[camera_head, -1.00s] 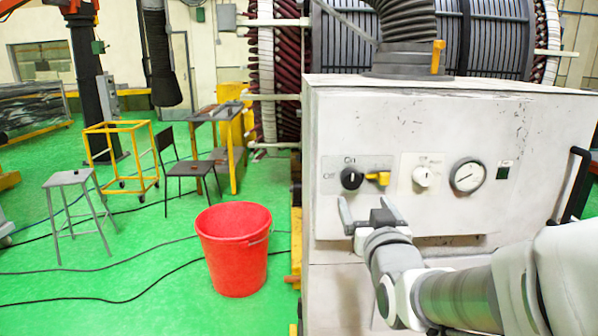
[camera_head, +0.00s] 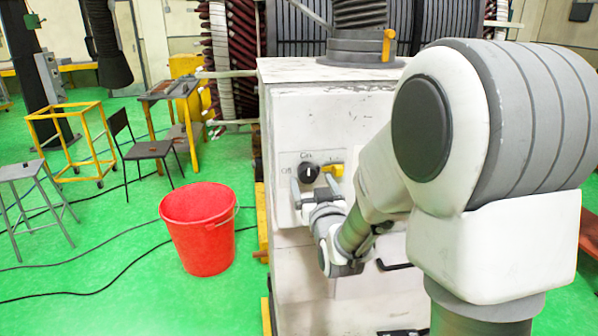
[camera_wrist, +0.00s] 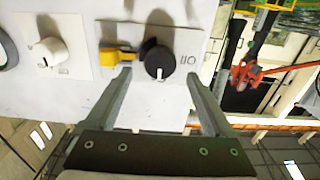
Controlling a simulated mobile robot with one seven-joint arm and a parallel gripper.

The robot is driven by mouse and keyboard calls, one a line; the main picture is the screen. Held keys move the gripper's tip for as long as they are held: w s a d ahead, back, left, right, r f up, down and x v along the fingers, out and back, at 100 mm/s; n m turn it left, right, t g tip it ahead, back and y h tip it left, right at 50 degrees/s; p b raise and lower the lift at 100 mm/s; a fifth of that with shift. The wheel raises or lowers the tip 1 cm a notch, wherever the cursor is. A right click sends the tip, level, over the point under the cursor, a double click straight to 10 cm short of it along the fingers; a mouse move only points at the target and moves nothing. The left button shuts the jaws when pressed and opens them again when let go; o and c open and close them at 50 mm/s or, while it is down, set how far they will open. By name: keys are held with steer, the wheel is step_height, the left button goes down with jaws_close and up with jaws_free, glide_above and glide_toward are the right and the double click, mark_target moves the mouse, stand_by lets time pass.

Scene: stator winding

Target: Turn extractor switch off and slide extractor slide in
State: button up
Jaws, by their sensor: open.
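The extractor switch is a black round knob (camera_head: 308,172) on the white cabinet's front, with "On" above it and "Off" to its left. It also shows in the wrist view (camera_wrist: 159,60), its white mark pointing down there, towards the gripper. A yellow piece (camera_head: 335,170) sits just right of the knob in the head view. My gripper (camera_head: 313,184) is open in front of the panel. In the wrist view its fingertips (camera_wrist: 158,77) lie either side of the knob's lower part; contact cannot be told. The extractor slide's orange handle (camera_head: 388,45) stands upright on the grey duct collar.
A white dial (camera_wrist: 46,52) is beside the switch in the wrist view. My arm hides the cabinet's right part in the head view. A red bucket (camera_head: 200,235) stands on the green floor left of the cabinet (camera_head: 285,110). A stool and a chair are farther left.

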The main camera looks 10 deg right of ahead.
mark_target(309, 175)
steer(key=shift+w, duration=1.6)
steer(key=c, duration=1.4)
